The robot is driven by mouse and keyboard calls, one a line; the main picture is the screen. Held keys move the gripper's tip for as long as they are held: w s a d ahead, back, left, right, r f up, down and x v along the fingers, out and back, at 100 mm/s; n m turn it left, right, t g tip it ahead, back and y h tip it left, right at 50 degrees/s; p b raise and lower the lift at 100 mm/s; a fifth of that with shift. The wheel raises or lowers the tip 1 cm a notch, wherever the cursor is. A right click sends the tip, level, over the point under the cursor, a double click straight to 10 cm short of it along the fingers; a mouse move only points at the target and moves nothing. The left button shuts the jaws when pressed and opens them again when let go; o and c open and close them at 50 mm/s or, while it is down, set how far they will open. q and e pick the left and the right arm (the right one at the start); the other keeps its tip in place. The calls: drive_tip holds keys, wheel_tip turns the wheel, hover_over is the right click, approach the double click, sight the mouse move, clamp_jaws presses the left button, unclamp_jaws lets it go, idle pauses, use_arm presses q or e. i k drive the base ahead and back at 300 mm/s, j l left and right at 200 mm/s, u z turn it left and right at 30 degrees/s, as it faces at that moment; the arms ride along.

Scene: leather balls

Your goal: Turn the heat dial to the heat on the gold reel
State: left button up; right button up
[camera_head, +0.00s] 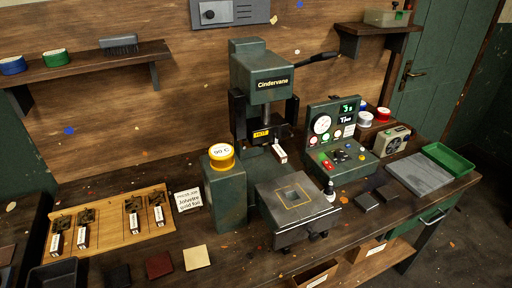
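The gold reel (221,157) sits on top of a green post left of the press; its white label seems to read "90 C". The dark green press (262,75) is marked "Cindervane" and has a small yellow "HOT" tag (261,133). Right of it stands a green control box (340,140) with a round white dial (321,124), a lit display (346,108) that seems to read "3 s", a "Time" label and several coloured buttons. I cannot read where the dial points. Neither of my grippers is in view.
A card (188,200) reads "PRESS JOB", with "gold foil" below. A wooden board (108,226) holds several tagged stamps at left. The press bed (297,207) juts forward. A small bottle (330,190), dark blocks, a grey slab (418,174) and a green tray (450,158) lie at right.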

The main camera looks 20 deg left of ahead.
sight(338, 154)
drive_tip(key=i+l+z, duration=0.1)
drive_tip(key=l, duration=0.35)
drive_tip(key=i+l+z, duration=0.1)
drive_tip(key=l, duration=0.3)
drive_tip(key=i+l+z, duration=0.15)
drive_tip(key=l, duration=0.25)
